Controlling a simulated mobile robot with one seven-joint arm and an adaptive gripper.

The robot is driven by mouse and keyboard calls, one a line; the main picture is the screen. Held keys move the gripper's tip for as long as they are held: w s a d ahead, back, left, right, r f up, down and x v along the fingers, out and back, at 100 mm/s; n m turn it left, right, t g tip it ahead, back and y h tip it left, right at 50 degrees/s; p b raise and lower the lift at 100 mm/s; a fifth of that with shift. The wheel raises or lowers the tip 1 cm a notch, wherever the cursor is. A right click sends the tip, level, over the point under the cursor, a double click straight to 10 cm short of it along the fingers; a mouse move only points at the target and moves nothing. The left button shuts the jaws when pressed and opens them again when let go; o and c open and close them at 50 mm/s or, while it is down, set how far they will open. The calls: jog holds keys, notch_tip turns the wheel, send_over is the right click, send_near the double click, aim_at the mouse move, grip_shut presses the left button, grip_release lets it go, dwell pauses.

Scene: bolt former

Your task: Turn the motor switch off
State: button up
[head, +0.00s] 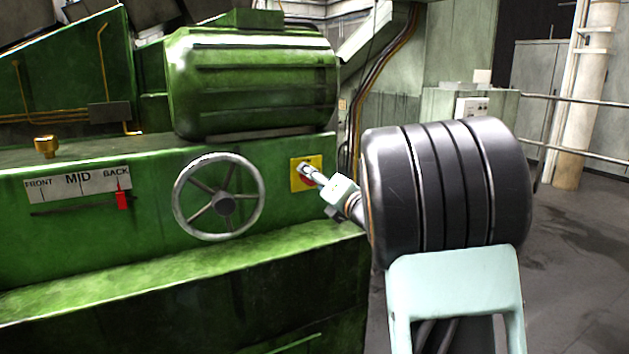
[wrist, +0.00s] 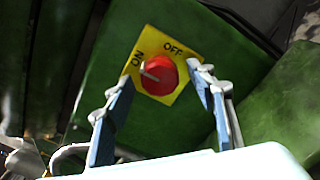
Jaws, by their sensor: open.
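The motor switch is a round red knob (wrist: 160,76) on a yellow plate (wrist: 177,52) marked ON and OFF. A pale line on the knob points left, toward the ON mark. In the head view, the yellow plate (head: 297,184) is on the green machine's front, and the knob is mostly hidden behind my gripper (head: 308,172). In the wrist view, my gripper (wrist: 155,80) is open and empty, with one finger to each side of the knob. I cannot tell whether the fingertips touch the plate.
A spoked handwheel (head: 223,204) is just left of the switch. A red lever (head: 122,200) stands near BACK on the FRONT-MID-BACK scale (head: 78,184). A green motor housing (head: 250,85) is above. A green ledge (head: 180,270) juts out below.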

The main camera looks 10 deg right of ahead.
jog(key=shift+w+a, duration=0.15)
jog(key=shift+w, duration=0.2)
jog(key=shift+c, duration=0.4)
jog(key=c, duration=1.1)
jog(key=shift+f+m+p, duration=0.1)
jog(key=shift+m+p, duration=0.6)
jog(key=shift+m, duration=8.2)
